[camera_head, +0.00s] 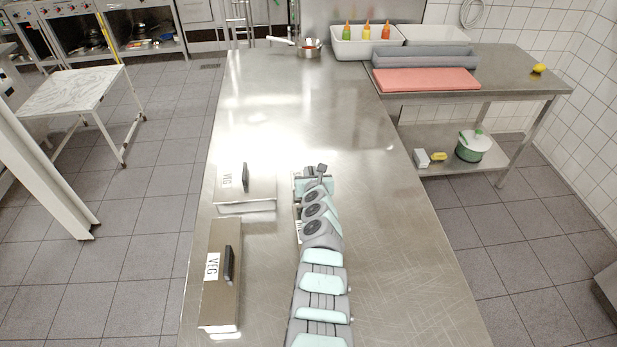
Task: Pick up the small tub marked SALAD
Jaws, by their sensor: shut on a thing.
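My arm reaches up the middle of the steel table, and my gripper (315,182) is at its far end, low over the table. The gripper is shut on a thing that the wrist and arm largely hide. A narrow strip of a metal tub (297,213) shows along the left side of the arm, with a bit of white label. Its marking cannot be read, so I cannot tell if it is the SALAD tub. No SALAD lettering shows anywhere.
Two lidded metal tubs marked VEG stand to the left, one farther back (262,191) and one nearer (220,308). The steel table (390,260) is clear to the right and beyond.

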